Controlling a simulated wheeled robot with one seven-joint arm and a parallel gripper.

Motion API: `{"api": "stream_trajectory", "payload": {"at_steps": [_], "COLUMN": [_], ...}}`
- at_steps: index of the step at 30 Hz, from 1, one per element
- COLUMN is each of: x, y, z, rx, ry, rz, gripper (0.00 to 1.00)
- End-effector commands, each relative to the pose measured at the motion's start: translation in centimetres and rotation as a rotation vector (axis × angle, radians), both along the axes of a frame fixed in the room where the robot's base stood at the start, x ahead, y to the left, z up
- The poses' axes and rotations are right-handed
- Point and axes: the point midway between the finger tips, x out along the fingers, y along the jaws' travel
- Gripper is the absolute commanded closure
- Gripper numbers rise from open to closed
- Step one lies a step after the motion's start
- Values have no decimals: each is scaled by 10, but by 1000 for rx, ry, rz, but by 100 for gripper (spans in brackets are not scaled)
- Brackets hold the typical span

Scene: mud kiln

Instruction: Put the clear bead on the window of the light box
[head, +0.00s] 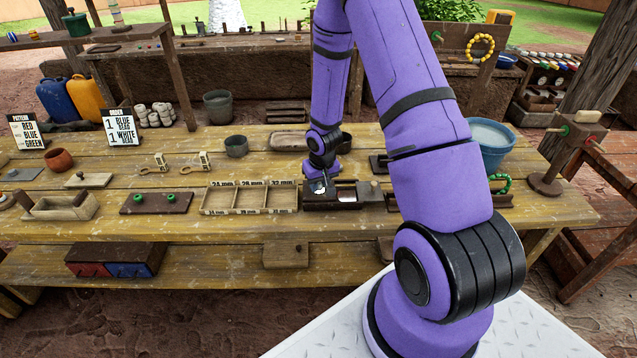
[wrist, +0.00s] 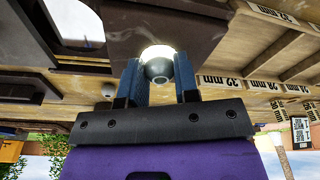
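The light box (head: 345,203) is a dark wooden box on the table, right of the sorting tray. My gripper (head: 320,187) points down over its left part. In the wrist view my gripper (wrist: 159,72) has its two blue-grey fingers on either side of the clear bead (wrist: 157,70), a small round greyish bead that fills the gap between them. A bright glow (wrist: 157,52) shows right behind the bead, at the box's top (wrist: 185,22). Whether the bead touches the lit window cannot be told. In the head view the bead is too small to make out clearly.
The sorting tray (head: 250,198), with millimetre labels, stands close on the light box's left. A blue bucket (head: 489,143) stands to the right, behind my arm.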

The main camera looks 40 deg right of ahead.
Motion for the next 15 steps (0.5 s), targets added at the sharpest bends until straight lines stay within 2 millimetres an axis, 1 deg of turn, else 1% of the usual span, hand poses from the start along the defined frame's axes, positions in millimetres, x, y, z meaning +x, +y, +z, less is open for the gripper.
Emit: {"api": "stream_trajectory", "payload": {"at_steps": [1, 2, 3, 11, 15], "x": [0, 0, 0, 0, 0], "y": [0, 0, 0, 0, 0], "z": [0, 0, 0, 0, 5], "rx": [0, 0, 0, 0, 0], "ry": [0, 0, 0, 0, -1], "rz": [0, 0, 0, 0, 0], "gripper": [62, 55, 46, 45, 45]}}
